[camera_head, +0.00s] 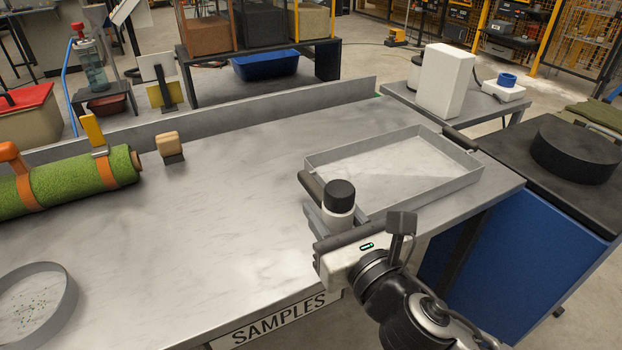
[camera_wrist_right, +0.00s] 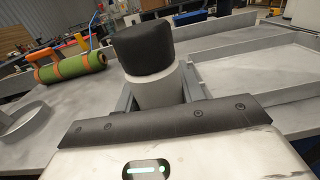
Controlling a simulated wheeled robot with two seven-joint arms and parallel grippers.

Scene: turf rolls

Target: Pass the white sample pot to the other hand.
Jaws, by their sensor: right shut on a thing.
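The white sample pot (camera_head: 339,208) with a black lid stands upright between the fingers of my right gripper (camera_head: 329,213). The gripper is shut on the pot's white body, at the front left corner of the shallow tray. In the right wrist view the pot (camera_wrist_right: 156,92) shows large, its black lid above the fingers. I cannot tell whether its base touches the table. My left gripper is not in view.
The shallow metal tray (camera_head: 470,179) is empty. A green turf roll (camera_head: 70,183) with orange straps lies at the left, near a tan block (camera_head: 168,145). A round dish (camera_head: 66,308) sits front left. The middle of the table (camera_head: 225,210) is clear.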

